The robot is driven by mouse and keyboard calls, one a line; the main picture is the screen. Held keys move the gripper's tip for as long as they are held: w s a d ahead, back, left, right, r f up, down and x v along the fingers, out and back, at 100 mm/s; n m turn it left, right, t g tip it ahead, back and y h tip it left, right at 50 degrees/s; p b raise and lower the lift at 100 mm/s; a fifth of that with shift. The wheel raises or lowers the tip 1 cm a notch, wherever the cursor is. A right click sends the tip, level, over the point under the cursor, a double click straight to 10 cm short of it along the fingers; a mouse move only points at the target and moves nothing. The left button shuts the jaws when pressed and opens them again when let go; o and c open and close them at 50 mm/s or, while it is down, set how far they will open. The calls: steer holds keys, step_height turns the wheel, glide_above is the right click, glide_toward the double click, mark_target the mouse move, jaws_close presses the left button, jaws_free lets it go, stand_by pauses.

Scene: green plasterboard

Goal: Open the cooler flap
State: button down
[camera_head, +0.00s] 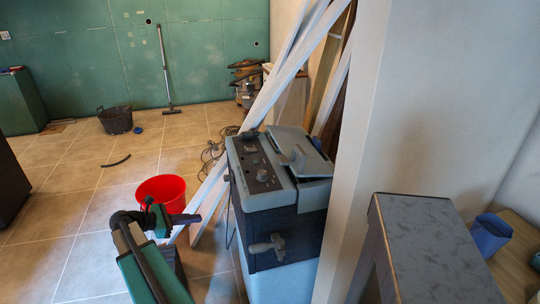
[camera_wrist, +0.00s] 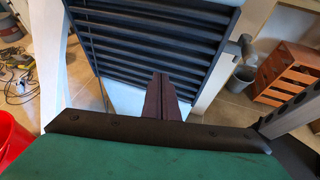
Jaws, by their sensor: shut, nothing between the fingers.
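The cooler (camera_head: 262,198) is a grey and dark box unit standing on the tiled floor right of my arm. Its top has a panel of knobs (camera_head: 262,172) on the left and a grey flap (camera_head: 305,160) with a raised handle on the right. The flap looks down. A grey T-shaped handle (camera_head: 268,247) sticks out of the front. My gripper (camera_head: 192,218) is left of the cooler, apart from it. In the wrist view the maroon fingers (camera_wrist: 164,85) are together and empty, in front of a dark slatted panel (camera_wrist: 150,40), apparently the cooler's side.
A red bucket (camera_head: 162,190) stands just behind my gripper. White boards (camera_head: 290,70) lean behind the cooler beside a pale wall edge (camera_head: 360,150). A grey-topped stand (camera_head: 425,245) is at the right front. Cables (camera_head: 213,150) lie on the floor; the tiles at left are mostly clear.

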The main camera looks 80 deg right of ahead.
steer(key=s+d+r+g, duration=0.1)
steer(key=s+d+r, duration=0.3)
steer(key=r, duration=0.3)
steer(key=s+d+r+m+g+y+p, duration=0.1)
steer(key=s+d+r+g, duration=0.1)
steer(key=s+d+r, duration=0.2)
steer(key=s+d+r+m+g, duration=0.1)
steer(key=s+d+r, duration=0.3)
steer(key=s+r, duration=0.5)
steer(key=shift+r+g+y, duration=0.4)
steer(key=shift+r+g, duration=0.1)
steer(key=shift+r, duration=0.2)
steer(key=shift+s+d+r, duration=0.1)
steer(key=shift+s+r, duration=0.1)
steer(key=shift+s, duration=0.1)
steer(key=shift+p+x, duration=1.1)
steer(key=shift+x, duration=3.75)
steer(key=shift+s, duration=0.1)
